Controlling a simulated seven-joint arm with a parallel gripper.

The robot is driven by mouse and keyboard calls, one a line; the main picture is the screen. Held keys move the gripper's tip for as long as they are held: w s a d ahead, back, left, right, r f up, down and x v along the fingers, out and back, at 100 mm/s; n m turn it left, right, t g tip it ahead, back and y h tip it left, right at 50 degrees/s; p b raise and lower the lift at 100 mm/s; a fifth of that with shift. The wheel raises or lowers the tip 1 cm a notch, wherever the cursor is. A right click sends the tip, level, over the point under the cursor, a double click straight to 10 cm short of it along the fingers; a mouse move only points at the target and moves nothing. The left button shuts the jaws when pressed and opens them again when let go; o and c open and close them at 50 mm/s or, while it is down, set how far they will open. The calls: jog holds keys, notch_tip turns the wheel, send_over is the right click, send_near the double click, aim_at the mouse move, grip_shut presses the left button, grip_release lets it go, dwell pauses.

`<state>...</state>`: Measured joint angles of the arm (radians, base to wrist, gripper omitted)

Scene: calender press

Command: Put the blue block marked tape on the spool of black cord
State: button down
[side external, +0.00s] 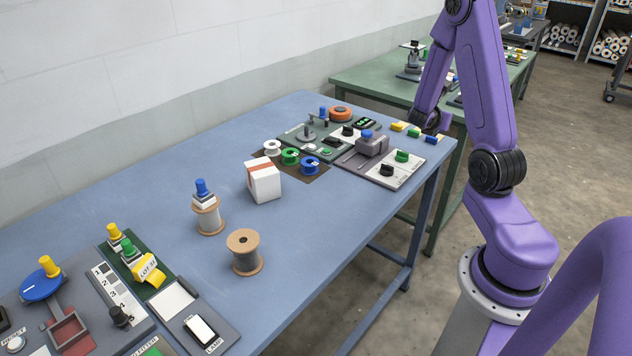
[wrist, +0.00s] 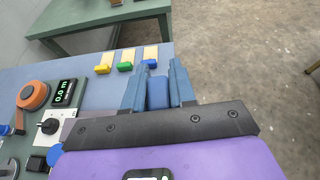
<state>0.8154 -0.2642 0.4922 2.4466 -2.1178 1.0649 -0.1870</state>
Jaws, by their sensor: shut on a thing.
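In the wrist view my gripper (wrist: 158,75) is shut, with a plain blue block (wrist: 157,93) between its two blue-grey fingers. No marking on this block can be read.
A white box (side external: 263,180) stands between the spools and the control panels (side external: 392,170). Small yellow (side external: 398,126), green (side external: 415,131) and blue (side external: 433,139) pieces line the table's right edge. Panels with knobs (side external: 60,310) fill the near left. Table around the black spool is clear.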

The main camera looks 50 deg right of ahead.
jog(key=w+a+r+n+t+y, duration=0.2)
jog(key=w+a+n+t, duration=0.35)
jog(key=a, duration=0.85)
jog(key=w+a+r+n+t+y, duration=0.2)
jog(key=w+a+r+n+t, duration=0.1)
jog(key=w+a, duration=0.8)
jog(key=s+a+r+n+t+y, duration=0.1)
jog(key=s+a+n+y, duration=0.25)
jog(key=a, duration=0.65)
jog(key=s+a+r+n+t+y, duration=0.1)
jog(key=s+a+n+t+y, duration=0.3)
jog(key=a, duration=0.6)
jog(key=s+a+r+n+g+y, duration=0.1)
jog(key=s+a+y, duration=0.1)
jog(key=s+a, duration=0.6)
send_over(238, 235)
jog(key=s, duration=0.1)
jog(key=f, duration=0.8)
jog(key=shift+s+d+f, duration=0.1)
jog(key=shift+d+f, duration=0.1)
jog(key=shift+w+a+f, duration=0.2)
jog(key=shift+w+f, duration=0.25)
jog(key=shift+f, duration=0.1)
jog(key=shift+w+a+f, duration=0.15)
jog(key=shift+f, duration=1.55)
jog(key=shift+f, duration=0.1)
